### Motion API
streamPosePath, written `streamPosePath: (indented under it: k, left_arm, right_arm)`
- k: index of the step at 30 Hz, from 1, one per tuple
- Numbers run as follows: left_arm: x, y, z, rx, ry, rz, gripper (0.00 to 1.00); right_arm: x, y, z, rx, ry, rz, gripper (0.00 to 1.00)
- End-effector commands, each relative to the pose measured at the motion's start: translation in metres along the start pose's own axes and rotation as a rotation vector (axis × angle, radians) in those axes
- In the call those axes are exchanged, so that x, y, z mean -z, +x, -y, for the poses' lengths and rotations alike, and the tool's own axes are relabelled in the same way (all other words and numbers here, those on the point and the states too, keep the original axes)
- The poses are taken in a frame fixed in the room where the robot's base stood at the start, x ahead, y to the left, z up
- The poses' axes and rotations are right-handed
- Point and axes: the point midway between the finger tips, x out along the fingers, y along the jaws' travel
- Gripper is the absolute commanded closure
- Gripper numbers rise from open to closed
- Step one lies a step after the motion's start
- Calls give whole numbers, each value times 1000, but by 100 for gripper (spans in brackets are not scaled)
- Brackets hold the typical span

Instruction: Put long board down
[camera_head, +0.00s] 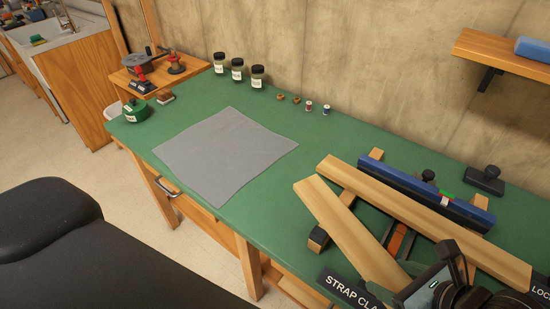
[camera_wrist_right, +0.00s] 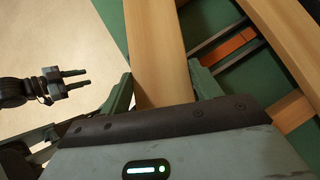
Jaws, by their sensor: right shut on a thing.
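My right gripper (camera_head: 402,268) is at the bottom right of the head view, shut on a long pale wooden board (camera_head: 345,228). In the right wrist view the board (camera_wrist_right: 155,45) runs up between the two fingers (camera_wrist_right: 165,92). The board slants over the front edge of the green bench; I cannot tell whether it touches anything below. A second long board (camera_head: 425,222) lies beside the blue clamp bar, across wooden supports. My left gripper (camera_wrist_right: 75,78) shows only in the right wrist view, empty, with its fingers apart.
The green bench (camera_head: 320,140) carries a grey cloth (camera_head: 225,155), several jars and small parts along the wall, and a green tin (camera_head: 136,111). A blue clamp bar (camera_head: 410,193) and a black block (camera_head: 484,180) are at the right. A wooden shelf (camera_head: 505,50) hangs above.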

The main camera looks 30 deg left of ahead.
Motion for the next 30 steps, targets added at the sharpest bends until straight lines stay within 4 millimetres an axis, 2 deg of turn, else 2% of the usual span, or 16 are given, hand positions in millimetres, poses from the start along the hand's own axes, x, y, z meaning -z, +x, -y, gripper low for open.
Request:
streamPosePath:
  k: [1,6,10,16,30]
  left_arm:
    - [9,-2,1,2,3,-17,64]
    - [21,-4,2,5,7,-37,64]
    - [24,-5,4,6,11,-43,64]
    - [23,-6,6,7,18,-41,64]
    - [21,-6,6,7,19,-38,64]
  right_arm:
    - [6,-10,14,55,54,3,72]
    - [41,-34,54,211,208,3,72]
    - [61,-48,72,284,281,4,72]
    - [76,-58,83,331,328,5,72]
    - [77,-58,84,334,332,5,72]
